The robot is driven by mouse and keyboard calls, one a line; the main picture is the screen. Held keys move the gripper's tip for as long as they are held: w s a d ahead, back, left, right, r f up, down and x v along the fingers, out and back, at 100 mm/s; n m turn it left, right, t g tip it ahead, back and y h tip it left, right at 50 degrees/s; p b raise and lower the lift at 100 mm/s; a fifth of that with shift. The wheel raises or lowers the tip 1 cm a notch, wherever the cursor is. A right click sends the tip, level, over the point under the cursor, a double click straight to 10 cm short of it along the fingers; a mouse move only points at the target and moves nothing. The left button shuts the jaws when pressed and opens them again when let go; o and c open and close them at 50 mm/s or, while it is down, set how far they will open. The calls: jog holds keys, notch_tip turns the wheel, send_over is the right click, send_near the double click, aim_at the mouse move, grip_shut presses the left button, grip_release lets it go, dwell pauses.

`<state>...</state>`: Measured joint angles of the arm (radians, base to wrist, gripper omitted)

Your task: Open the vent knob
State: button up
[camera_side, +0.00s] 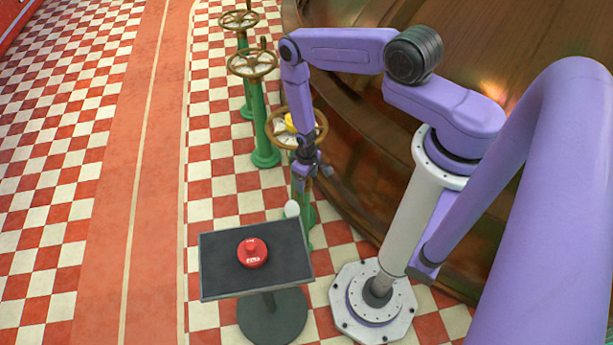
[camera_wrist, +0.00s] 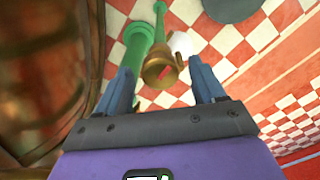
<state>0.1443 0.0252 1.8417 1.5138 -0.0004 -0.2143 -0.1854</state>
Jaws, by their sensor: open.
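My gripper (camera_side: 313,176) is open and points down, just below the nearest handwheel in the side view. In the wrist view its two blue fingers (camera_wrist: 161,72) stand apart with a brass fitting (camera_wrist: 160,68) between them in the picture. The fitting sits at the end of a green pipe and has a small red mark. I see no clear contact, and the depth is hard to judge. I cannot tell which one is the vent knob.
Brass handwheels on green posts (camera_side: 265,130) stand in a row left of my arm. A dark panel (camera_side: 220,275) with a red button (camera_side: 252,252) stands below. A large copper kettle (camera_side: 350,140) curves along the right. The checkered floor at left is clear.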

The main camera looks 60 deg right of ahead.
jog(key=shift+r, duration=0.1)
notch_tip(320, 180, up, 17)
jog(key=shift+r, duration=0.15)
dwell(0.6)
jog(key=a+r+n, duration=0.3)
jog(key=a+r, duration=0.3)
jog(key=r, duration=0.4)
jog(key=a+r+n, duration=0.3)
jog(key=a+r, duration=0.2)
jog(key=r, duration=0.5)
jog(key=s+r+n, duration=0.3)
jog(key=s+r, duration=0.4)
jog(key=s, duration=0.3)
jog(key=s+r+n, duration=0.3)
jog(key=s+r, duration=0.4)
jog(key=s, duration=0.4)
jog(key=shift+a+r, duration=0.15)
jog(key=shift+r, duration=0.2)
